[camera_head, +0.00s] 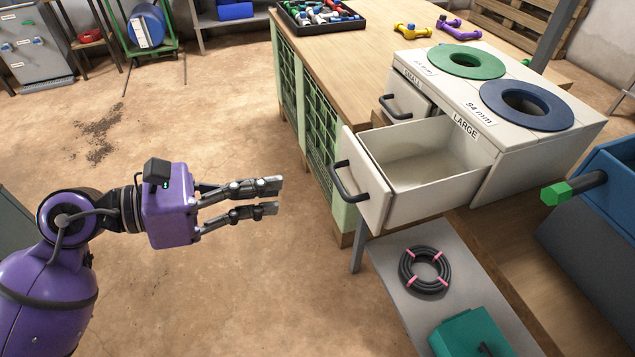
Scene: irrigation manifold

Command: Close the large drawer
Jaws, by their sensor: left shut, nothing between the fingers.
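The large drawer (424,172) is pulled out of the white cabinet (525,140), below the label "LARGE". Its inside looks empty. Its front panel carries a black handle (349,184) and faces left, toward my left gripper. My left gripper (279,195) is at the end of the purple arm, to the left of the drawer handle and apart from it. Its fingers are close together with nothing held. My right gripper is not in view.
The small drawer (404,101) behind also stands partly out. A wooden bench (360,60) holds a black parts tray (320,25) and pipe fittings. A low grey shelf (385,245) below bears a coiled black hose (425,270) and a teal box (470,335). Open floor lies left of the drawer.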

